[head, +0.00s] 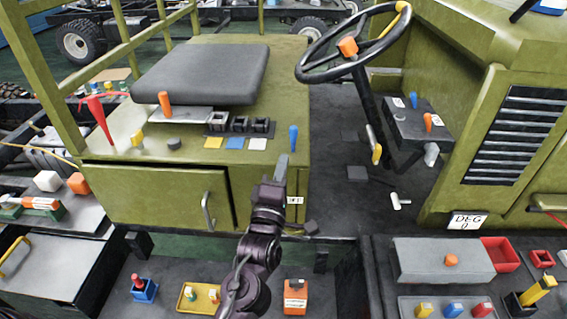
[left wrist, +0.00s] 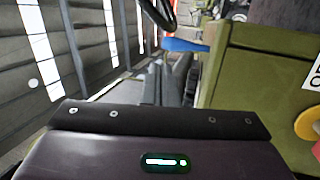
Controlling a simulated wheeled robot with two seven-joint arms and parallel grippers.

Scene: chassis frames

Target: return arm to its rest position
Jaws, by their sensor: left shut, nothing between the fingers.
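My left arm rises from the bottom middle of the head view. Its gripper (head: 282,168) points up and away, in front of the green seat box (head: 155,197), near its right front corner. The fingers are together with nothing seen between them. A blue lever (head: 293,138) stands just beyond the fingertips; I cannot tell whether they touch it. In the left wrist view, the dark gripper housing fills the bottom, and a blue handle (left wrist: 185,45) shows beyond it. My right gripper is in neither view.
A black steering wheel (head: 352,45) and a grey control box (head: 408,122) stand to the right of the seat (head: 203,73). A door handle (head: 208,213) sticks out of the seat box. Below are a blue-based red button (head: 144,289), a yellow tray (head: 183,302) and an orange block (head: 295,299).

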